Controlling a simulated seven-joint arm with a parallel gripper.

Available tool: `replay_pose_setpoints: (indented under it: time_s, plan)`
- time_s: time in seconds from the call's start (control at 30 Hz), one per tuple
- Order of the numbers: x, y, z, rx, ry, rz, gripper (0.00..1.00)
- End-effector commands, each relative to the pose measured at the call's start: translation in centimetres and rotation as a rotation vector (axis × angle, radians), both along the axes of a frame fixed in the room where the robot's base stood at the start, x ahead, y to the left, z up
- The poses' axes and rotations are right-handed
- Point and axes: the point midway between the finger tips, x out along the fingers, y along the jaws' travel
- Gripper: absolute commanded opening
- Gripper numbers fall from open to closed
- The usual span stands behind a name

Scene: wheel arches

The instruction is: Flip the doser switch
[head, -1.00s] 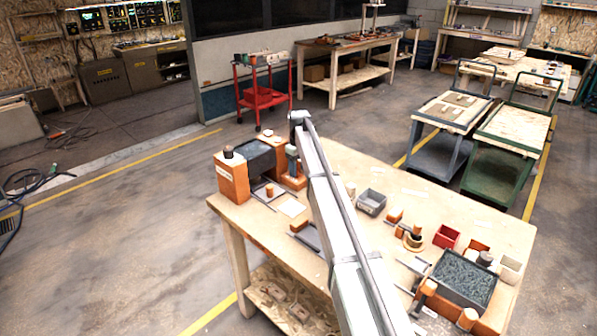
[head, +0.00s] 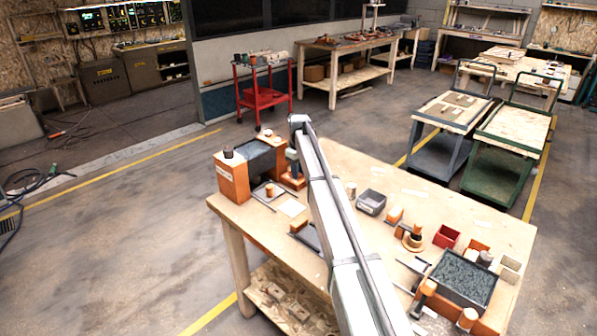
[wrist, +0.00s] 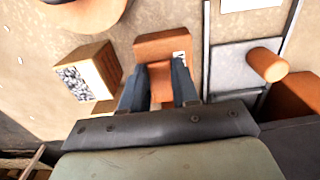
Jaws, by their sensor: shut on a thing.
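An orange-brown block with a small white label (wrist: 162,45) lies ahead of my gripper (wrist: 158,84) in the wrist view. It looks like the doser's switch unit, but I cannot read the label. My gripper is shut on a smaller orange piece (wrist: 161,78) that joins or adjoins this block. In the head view my gripper (head: 292,167) points down beside the doser-like stand (head: 233,180), which has orange posts and a dark hopper (head: 265,157). An orange base (head: 292,182) shows just under my gripper. My arm hides part of the table there.
In the wrist view a box with speckled filling (wrist: 89,76) stands to the left. A grey plate with an orange peg (wrist: 266,64) is to the right. On the table (head: 350,158) a grey bin (head: 371,201), a red bin (head: 446,236) and a dark tray (head: 463,280) stand on the right.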

Motion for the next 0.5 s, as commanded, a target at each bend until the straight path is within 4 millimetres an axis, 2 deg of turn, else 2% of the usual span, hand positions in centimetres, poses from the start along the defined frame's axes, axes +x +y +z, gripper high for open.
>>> replay_pose_setpoints:
  time_s: [0.03, 0.1, 0.5]
  plan:
    - [0.01, 0.00, 0.01, 0.000, 0.000, 0.000, 0.07]
    - [0.01, 0.00, 0.01, 0.000, 0.000, 0.000, 0.00]
    - [0.33, 0.26, 0.18, -0.078, 0.078, 0.001, 0.00]
